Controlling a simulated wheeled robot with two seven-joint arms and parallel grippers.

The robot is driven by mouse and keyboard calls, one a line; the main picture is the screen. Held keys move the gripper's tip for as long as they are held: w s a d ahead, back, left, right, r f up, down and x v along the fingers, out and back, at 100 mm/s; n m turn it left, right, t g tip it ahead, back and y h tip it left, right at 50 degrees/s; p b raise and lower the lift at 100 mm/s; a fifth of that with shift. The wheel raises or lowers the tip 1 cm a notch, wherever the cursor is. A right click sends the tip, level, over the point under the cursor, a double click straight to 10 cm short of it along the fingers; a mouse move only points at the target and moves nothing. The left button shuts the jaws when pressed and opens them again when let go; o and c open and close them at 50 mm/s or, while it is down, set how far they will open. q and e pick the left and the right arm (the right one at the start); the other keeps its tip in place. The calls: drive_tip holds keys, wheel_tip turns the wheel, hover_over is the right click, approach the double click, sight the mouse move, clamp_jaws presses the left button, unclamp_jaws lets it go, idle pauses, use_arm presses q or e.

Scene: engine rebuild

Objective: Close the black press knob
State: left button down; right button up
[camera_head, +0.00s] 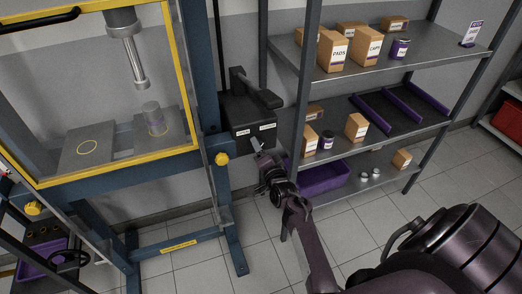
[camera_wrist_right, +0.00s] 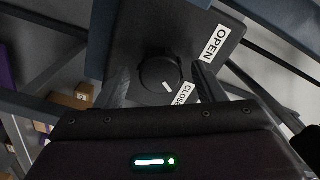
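The black press knob (camera_wrist_right: 158,72) is round and sits on a dark control box, seen in the right wrist view. A short white mark on it lies at its lower right, on the side nearer the CLOSE label (camera_wrist_right: 185,94) than the OPEN label (camera_wrist_right: 214,43). In the head view the box (camera_head: 247,117) is attached at the right side of the press. My right gripper (camera_head: 260,150) is in front of the box and largely hides the knob there. In the wrist view its fingers (camera_wrist_right: 161,86) are apart, one at each side of the knob; contact is unclear. My left gripper is not in view.
The yellow-and-blue press frame (camera_head: 195,75) stands left of the box, with a ram (camera_head: 130,50) above grey plates. A metal shelf (camera_head: 385,64) with boxes and jars stands close on the right. A purple bin (camera_head: 323,178) is on its lower level, near my right arm.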

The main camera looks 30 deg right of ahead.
drive_tip(key=p+v, duration=0.4)
drive_tip(key=v, duration=0.3)
drive_tip(key=shift+s+p, duration=0.4)
idle(0.3)
drive_tip(key=s+a+f+n+g+y+b, duration=0.1)
drive_tip(key=s+a+f+n+g+y, duration=0.2)
drive_tip(key=f, duration=0.6)
drive_tip(key=s+a+f+n+g+b, duration=0.1)
drive_tip(key=s+a+f+n+g, duration=0.15)
drive_tip(key=s+a+f, duration=0.5)
drive_tip(key=s+a+f+n+g+y+b, duration=0.1)
drive_tip(key=s+a+f+n+g+y, duration=0.15)
drive_tip(key=f, duration=0.85)
drive_tip(key=s+f+n+g+b, duration=0.1)
drive_tip(key=s+f+n+g, duration=0.3)
drive_tip(key=s+f, duration=0.4)
drive_tip(key=s+f+n+g+h+b, duration=0.1)
drive_tip(key=s+f+n+g, duration=0.3)
drive_tip(key=s, duration=1.8)
wheel_tip(320, 180, down, 4)
drive_tip(key=shift+s+r+n, duration=0.1)
drive_tip(key=shift+s+n, duration=0.1)
drive_tip(key=shift+n, duration=0.7)
